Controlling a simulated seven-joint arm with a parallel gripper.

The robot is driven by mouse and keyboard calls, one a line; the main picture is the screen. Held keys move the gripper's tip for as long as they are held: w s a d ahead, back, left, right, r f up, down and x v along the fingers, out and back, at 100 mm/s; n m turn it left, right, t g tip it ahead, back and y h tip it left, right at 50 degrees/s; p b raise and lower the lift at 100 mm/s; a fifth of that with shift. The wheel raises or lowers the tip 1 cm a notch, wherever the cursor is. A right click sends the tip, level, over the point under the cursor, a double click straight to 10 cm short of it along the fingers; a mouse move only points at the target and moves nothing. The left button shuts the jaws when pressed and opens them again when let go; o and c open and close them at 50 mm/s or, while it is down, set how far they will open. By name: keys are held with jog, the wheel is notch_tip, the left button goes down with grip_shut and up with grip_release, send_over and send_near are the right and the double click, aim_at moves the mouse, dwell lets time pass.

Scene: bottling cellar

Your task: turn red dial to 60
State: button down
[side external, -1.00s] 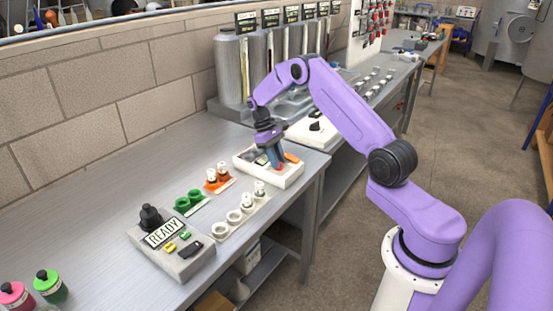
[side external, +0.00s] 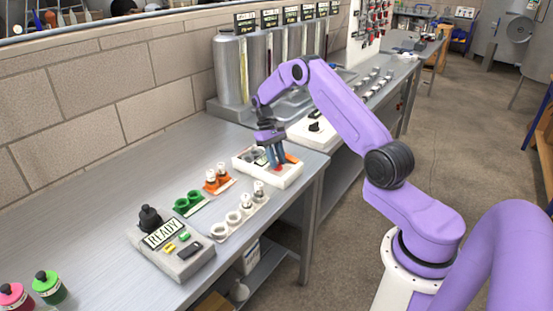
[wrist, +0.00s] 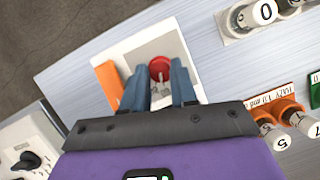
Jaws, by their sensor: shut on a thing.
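The red dial (wrist: 159,68) sits on a white box (wrist: 184,58), which also shows on the bench in the side view (side external: 283,182). My gripper (wrist: 160,76) points down over the box. Its two blue fingers are shut on the red dial, one on each side. In the side view my gripper (side external: 275,163) mostly hides the dial. I cannot read a scale or the dial's setting in either view.
An orange piece (wrist: 109,85) lies on the box beside the fingers. White cups (side external: 233,217), green rings (side external: 188,201) and a READY control box (side external: 172,252) stand nearby. A second white box with a black knob (side external: 314,127) is behind. Open bench lies left.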

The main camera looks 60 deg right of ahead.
jog(key=c, duration=0.9)
grip_release()
jog(key=v, duration=1.2)
